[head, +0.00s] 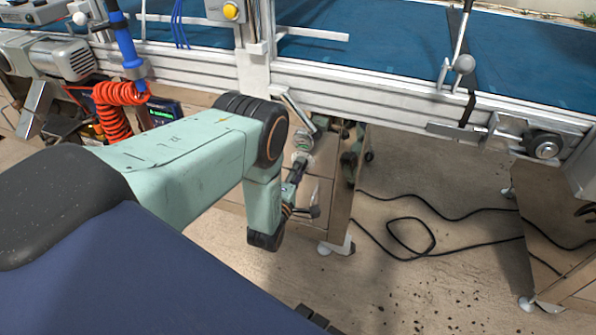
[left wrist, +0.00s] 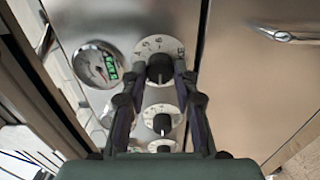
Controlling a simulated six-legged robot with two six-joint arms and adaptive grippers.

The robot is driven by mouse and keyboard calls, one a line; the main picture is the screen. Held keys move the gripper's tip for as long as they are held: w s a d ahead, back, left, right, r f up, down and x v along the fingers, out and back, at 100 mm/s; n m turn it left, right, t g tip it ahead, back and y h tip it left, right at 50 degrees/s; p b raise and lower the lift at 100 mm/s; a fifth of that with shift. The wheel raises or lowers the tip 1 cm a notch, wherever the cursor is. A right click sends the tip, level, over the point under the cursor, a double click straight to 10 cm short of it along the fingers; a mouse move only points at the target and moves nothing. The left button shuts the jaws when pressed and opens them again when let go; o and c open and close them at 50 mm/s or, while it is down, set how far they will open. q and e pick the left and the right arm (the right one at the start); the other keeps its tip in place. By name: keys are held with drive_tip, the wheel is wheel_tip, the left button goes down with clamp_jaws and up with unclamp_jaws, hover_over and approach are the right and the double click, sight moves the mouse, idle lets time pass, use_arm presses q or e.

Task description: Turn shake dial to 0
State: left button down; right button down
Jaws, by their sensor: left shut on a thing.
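A steel panel with a column of round dials shows in the left wrist view. The top dial (left wrist: 159,48) has a pale numbered scale plate and a black knob (left wrist: 160,70). My left gripper (left wrist: 160,76) is shut on this knob, one finger on each side. A second dial (left wrist: 160,116) and a third dial (left wrist: 161,146) sit below it, apart from the fingers. I cannot read which is the shake dial, nor the pointer's exact setting. In the head view my left gripper (head: 300,163) reaches the cabinet under the conveyor, and the knob is too small to make out.
A round gauge (left wrist: 98,65) with a green marking is left of the dials. A metal handle (left wrist: 290,37) is at the right. In the head view, a blue conveyor (head: 400,45) runs above, an orange coiled hose (head: 118,110) hangs left, and a black cable (head: 410,235) lies on the floor.

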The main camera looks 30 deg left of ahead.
use_arm(q)
drive_tip(key=shift+d, duration=0.15)
idle(0.4)
drive_tip(key=c, duration=1)
unclamp_jaws()
drive_tip(key=v, duration=1.2)
drive_tip(key=shift+f, duration=0.1)
